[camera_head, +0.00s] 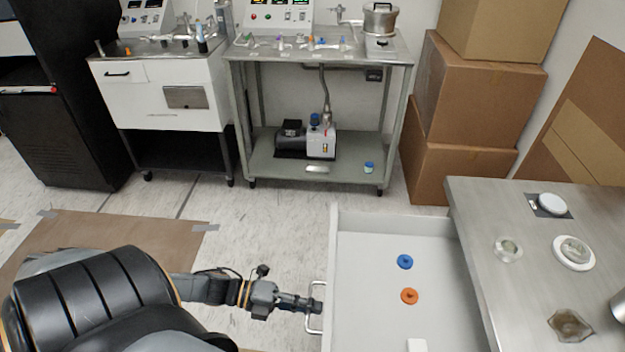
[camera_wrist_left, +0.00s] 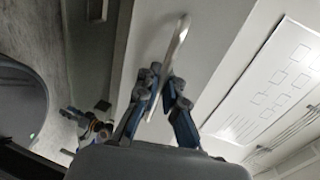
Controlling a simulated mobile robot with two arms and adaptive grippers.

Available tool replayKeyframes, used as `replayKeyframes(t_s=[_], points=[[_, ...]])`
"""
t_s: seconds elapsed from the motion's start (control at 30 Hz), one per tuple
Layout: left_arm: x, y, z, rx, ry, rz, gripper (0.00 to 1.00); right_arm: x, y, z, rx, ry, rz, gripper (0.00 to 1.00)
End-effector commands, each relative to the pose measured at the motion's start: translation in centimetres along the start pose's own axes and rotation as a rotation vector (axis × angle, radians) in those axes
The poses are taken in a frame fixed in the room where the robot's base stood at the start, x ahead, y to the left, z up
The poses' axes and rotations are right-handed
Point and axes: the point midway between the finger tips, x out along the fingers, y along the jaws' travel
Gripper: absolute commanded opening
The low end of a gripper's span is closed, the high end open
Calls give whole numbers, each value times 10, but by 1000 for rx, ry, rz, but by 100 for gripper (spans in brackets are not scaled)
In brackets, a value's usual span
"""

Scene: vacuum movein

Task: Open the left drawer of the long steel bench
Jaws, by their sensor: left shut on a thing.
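The long steel bench (camera_head: 540,235) is at the right in the head view. Its drawer (camera_head: 385,300) is pulled out to the left, showing a pale interior. A blue disc (camera_head: 405,261), an orange disc (camera_head: 409,296) and a white block (camera_head: 416,345) lie inside. My left gripper (camera_head: 314,304) is at the drawer front, shut on the metal handle (camera_head: 316,285). In the left wrist view the handle (camera_wrist_left: 181,38) passes between the fingertips (camera_wrist_left: 165,92). My right gripper is not in view.
A steel cart (camera_head: 320,60) with a pump stands at the back. Stacked cardboard boxes (camera_head: 470,100) stand right of it. A white cabinet (camera_head: 160,95) and a black cabinet (camera_head: 60,120) are at the back left. The floor between the cart and the drawer is clear.

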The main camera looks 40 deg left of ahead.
Motion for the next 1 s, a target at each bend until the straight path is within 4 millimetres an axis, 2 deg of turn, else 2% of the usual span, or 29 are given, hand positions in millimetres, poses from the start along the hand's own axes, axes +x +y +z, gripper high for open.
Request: replayKeyframes(t_s=[0.07, 0.1, 0.13, 0.4, 0.53, 0.67, 1.0], points=[[0, -2, 2, 2, -2, -4, 0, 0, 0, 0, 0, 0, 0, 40], [0, -2, 2, 2, -2, -4, 14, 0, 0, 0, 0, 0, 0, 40], [0, -2, 2, 2, -2, -3, 16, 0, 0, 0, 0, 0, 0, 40], [0, -1, 1, 0, -1, -1, 16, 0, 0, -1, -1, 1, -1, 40], [-8, 0, 0, -1, -1, 2, 16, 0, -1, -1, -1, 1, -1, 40], [-30, 1, 0, -2, 0, 5, 16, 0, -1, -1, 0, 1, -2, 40], [-99, 0, 0, -1, -1, 3, 16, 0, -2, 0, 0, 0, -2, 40]])
